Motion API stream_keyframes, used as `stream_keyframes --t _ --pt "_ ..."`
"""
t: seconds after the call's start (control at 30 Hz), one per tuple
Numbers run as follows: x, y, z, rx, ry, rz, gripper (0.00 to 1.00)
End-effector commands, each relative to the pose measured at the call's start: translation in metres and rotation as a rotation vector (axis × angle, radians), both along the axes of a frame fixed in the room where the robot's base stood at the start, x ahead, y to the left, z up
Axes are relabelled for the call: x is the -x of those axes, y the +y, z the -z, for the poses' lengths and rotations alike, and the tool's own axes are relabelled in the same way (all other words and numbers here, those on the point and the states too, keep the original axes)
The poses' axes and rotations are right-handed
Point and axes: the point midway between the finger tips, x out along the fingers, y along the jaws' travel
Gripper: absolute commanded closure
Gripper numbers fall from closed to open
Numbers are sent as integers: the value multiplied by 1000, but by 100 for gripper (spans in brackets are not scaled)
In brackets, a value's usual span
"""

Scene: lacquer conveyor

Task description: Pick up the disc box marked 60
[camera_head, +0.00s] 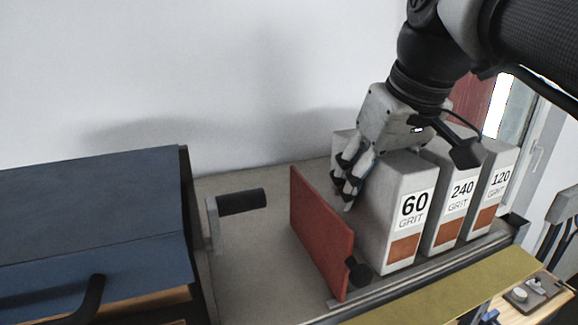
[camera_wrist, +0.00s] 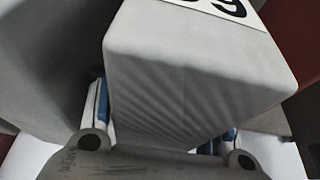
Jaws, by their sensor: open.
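The disc box marked 60 (camera_head: 400,220) is a tall grey box with a white label and an orange-brown patch. It stands upright at the left end of the front row. My gripper (camera_head: 350,188) is open, at the box's upper left back side. In the wrist view the box (camera_wrist: 190,75) fills the middle, part of its number showing at the top edge. The open fingers of my gripper (camera_wrist: 163,130) show on either side of it. Contact cannot be told. In the head view one side of the gripper is hidden.
Boxes marked 240 (camera_head: 455,205) and 120 (camera_head: 494,190) stand close on the right. A red upright panel (camera_head: 320,235) stands just left of the 60 box. A metal rail (camera_head: 420,275) runs along the front. A blue lid (camera_head: 90,220) is at far left, with a black handle (camera_head: 241,202) beside it.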

Motion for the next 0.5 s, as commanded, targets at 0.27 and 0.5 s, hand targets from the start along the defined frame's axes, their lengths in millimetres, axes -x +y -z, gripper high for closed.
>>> stream_keyframes --t 0.27,0.5 --pt "0 0 1 0 0 0 48" --pt "0 0 1 0 0 0 60"
